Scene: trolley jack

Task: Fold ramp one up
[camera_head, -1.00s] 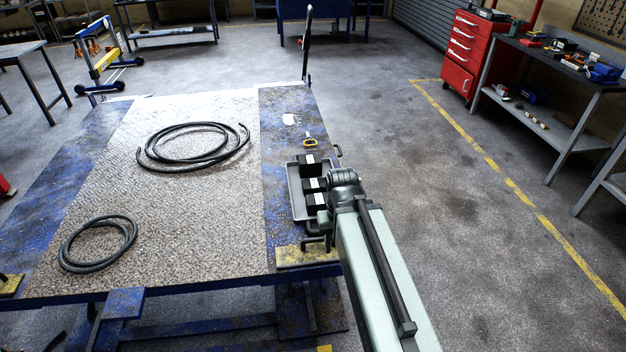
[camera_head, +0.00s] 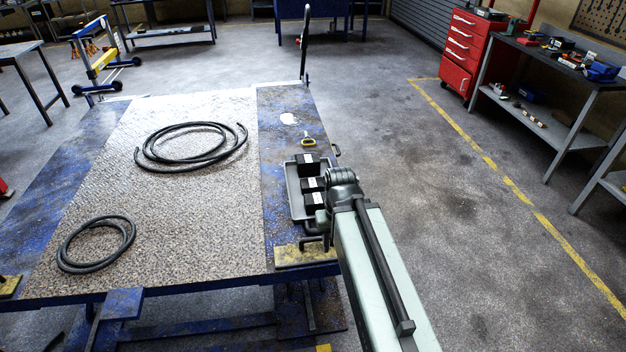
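The blue platform (camera_head: 288,105) with a speckled metal deck (camera_head: 190,220) fills the left and middle of the view. A worn yellow plate (camera_head: 290,256) lies at its near right corner, and another yellow piece (camera_head: 9,286) shows at the near left edge. A thin dark upright piece (camera_head: 304,45) stands at the far right corner. I cannot tell which part is ramp one. My arm reaches in from the bottom right along the platform's right side. Its dark front end is beside a grey tray, near the yellow plate. My gripper's fingers cannot be made out clearly.
Two black hose coils (camera_head: 190,148) (camera_head: 97,244) lie on the deck. The grey tray (camera_head: 294,190) holds black blocks (camera_head: 307,165). A yellow-handled item (camera_head: 308,141) lies beyond it. Open floor lies right, up to a workbench (camera_head: 560,125) and red cabinet (camera_head: 468,50).

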